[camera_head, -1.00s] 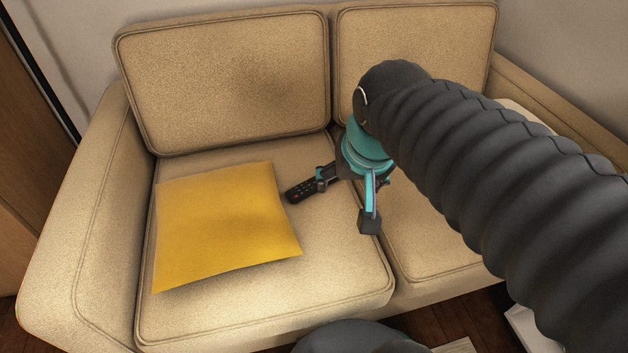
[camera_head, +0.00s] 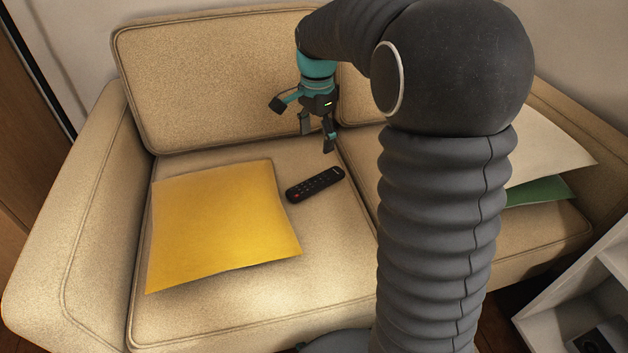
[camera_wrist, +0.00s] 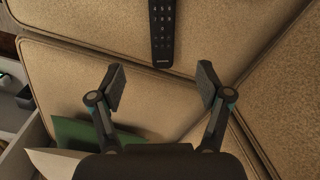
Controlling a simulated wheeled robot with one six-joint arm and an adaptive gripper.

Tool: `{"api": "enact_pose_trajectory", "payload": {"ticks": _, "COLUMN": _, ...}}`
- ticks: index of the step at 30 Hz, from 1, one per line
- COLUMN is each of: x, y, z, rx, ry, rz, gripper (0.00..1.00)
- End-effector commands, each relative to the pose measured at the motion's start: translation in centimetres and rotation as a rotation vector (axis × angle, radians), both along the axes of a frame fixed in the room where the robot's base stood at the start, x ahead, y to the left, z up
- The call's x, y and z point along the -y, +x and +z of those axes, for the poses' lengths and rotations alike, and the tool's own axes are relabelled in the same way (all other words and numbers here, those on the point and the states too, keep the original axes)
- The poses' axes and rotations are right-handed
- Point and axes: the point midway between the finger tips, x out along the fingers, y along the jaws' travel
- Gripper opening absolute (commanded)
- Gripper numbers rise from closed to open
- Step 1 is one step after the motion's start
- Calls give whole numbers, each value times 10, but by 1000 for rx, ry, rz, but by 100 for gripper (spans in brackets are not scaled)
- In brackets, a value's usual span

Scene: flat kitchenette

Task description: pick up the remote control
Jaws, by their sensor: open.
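The remote control (camera_head: 315,184) is black with small buttons and one red button. It lies flat on the left seat cushion of the beige sofa, just right of the yellow pillow. My gripper (camera_head: 316,138) is open and empty, above the seat near the backrest and behind the remote in the head view. In the wrist view the remote (camera_wrist: 161,32) shows at the top, cut by the frame edge. It is beyond and between my open fingertips (camera_wrist: 161,88), not touching them.
The yellow pillow (camera_head: 222,226) lies left of the remote. The sofa backrest (camera_head: 225,80) rises close behind my gripper. White and green pillows (camera_head: 545,150) lie on the right seat. A white shelf (camera_head: 585,285) stands at the lower right.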

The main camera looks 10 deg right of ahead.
Motion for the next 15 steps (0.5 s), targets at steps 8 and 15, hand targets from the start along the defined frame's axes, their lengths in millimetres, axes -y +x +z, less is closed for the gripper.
{"api": "enact_pose_trajectory", "payload": {"ticks": 8, "x": 0, "y": 4, "z": -35, "rx": -12, "ry": 0, "rz": -20, "gripper": 77}}
{"api": "enact_pose_trajectory", "payload": {"ticks": 15, "x": 0, "y": 4, "z": -76, "rx": -10, "ry": 0, "rz": -19, "gripper": 77}}
